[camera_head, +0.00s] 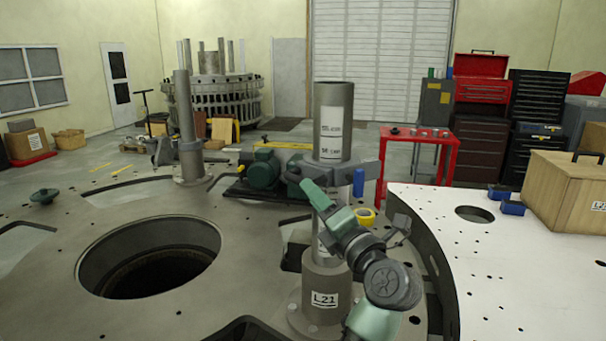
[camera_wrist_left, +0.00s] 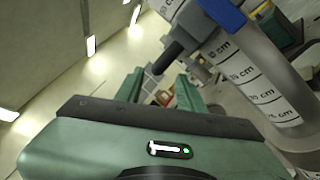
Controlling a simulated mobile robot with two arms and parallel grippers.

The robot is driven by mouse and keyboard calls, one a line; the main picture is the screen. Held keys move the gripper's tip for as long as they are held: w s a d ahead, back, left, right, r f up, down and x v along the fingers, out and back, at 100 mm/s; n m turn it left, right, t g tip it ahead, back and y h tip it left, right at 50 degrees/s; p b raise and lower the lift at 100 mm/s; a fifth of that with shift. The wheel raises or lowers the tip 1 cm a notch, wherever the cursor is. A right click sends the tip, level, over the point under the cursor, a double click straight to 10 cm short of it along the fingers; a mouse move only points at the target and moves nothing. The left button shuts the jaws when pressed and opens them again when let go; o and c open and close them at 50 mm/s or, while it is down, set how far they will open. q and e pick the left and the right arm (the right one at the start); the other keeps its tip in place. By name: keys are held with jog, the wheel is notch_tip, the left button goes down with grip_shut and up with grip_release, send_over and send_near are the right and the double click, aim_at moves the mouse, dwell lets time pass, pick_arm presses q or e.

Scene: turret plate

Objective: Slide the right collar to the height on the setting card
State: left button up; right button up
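The right post (camera_head: 334,105) stands upright in a base labelled L21 (camera_head: 323,299). A grey collar (camera_head: 337,174) sits around it, with a blue handle (camera_head: 358,182) on its right side. The left wrist view shows the post's cm marks (camera_wrist_left: 262,97), the blue handle (camera_wrist_left: 226,14) and a dark rod (camera_wrist_left: 180,44) sticking out beside the post. My left gripper (camera_head: 320,200) is in front of the post, just below the collar. Its green fingers (camera_wrist_left: 160,88) stand apart with nothing between them. A white printed label (camera_head: 332,132) is on the upper post; its text is too small to read surely. My right gripper is out of view.
A large round hole (camera_head: 150,260) opens in the plate. A white table (camera_head: 500,270) is at right.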

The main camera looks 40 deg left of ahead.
aim_at(300, 177)
pick_arm(q)
jog(key=p+x, duration=0.2)
jog(key=x, duration=0.4)
jog(key=shift+s+a+r, duration=0.1)
jog(key=shift+s+r, duration=0.05)
jog(key=shift+r, duration=0.05)
jog(key=shift+a+p, duration=0.25)
jog(key=shift+p, duration=0.05)
jog(key=c, duration=0.8)
grip_shut()
